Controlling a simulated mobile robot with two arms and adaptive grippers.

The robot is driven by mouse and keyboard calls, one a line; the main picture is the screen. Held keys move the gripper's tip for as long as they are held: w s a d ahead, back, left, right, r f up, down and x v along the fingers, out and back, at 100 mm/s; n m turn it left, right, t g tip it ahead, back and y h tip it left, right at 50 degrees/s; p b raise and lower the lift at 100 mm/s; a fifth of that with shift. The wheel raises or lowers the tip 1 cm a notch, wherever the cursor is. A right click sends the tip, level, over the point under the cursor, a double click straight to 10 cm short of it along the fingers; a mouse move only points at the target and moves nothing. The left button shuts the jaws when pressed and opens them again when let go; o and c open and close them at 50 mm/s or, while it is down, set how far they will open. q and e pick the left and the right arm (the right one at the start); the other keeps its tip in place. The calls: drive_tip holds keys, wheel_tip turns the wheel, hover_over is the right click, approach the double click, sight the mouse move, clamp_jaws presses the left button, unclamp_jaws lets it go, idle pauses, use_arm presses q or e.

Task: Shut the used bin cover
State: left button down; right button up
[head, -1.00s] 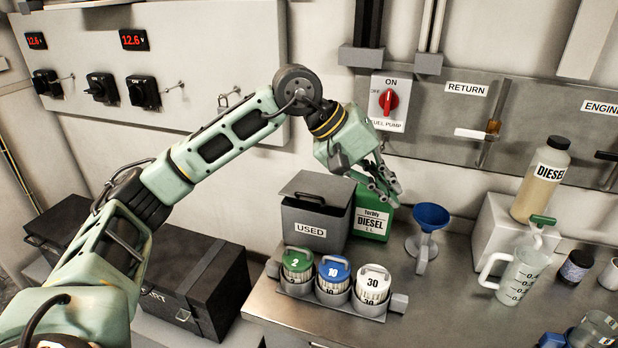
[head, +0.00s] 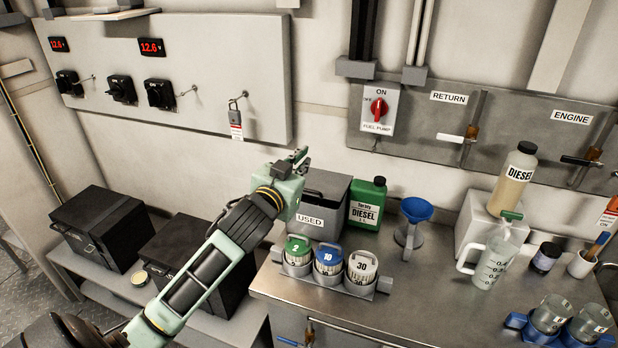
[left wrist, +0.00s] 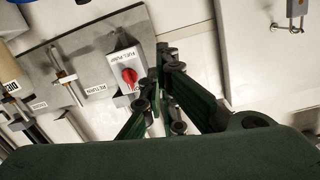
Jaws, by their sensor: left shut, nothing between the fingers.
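The dark grey used bin (head: 318,222), labelled USED, stands at the back left of the bench in the head view. My left gripper (head: 300,156) is above the bin's left rear, fingers together and empty. In the left wrist view the fingers (left wrist: 163,52) converge, with the wall panel and red fuel pump switch beyond; the bin is not seen there. My right gripper is not in view.
A green diesel can (head: 367,204) stands right beside the bin, and a blue funnel (head: 416,210) further right. A rack of three numbered canisters (head: 328,262) sits in front. A padlock with a tag (head: 235,118) hangs on the wall panel behind.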

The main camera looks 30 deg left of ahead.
use_arm(q)
drive_tip(key=w+a+f+n+g+p, duration=0.1)
drive_tip(key=w+a+f+n+p, duration=0.1)
drive_tip(key=w+f, duration=0.5)
drive_tip(key=shift+w+a+f+g+p, duration=0.3)
drive_tip(key=shift+a+f+p, duration=0.45)
drive_tip(key=shift+f, duration=0.85)
drive_tip(key=shift+d, duration=0.1)
drive_tip(key=shift+f, duration=0.1)
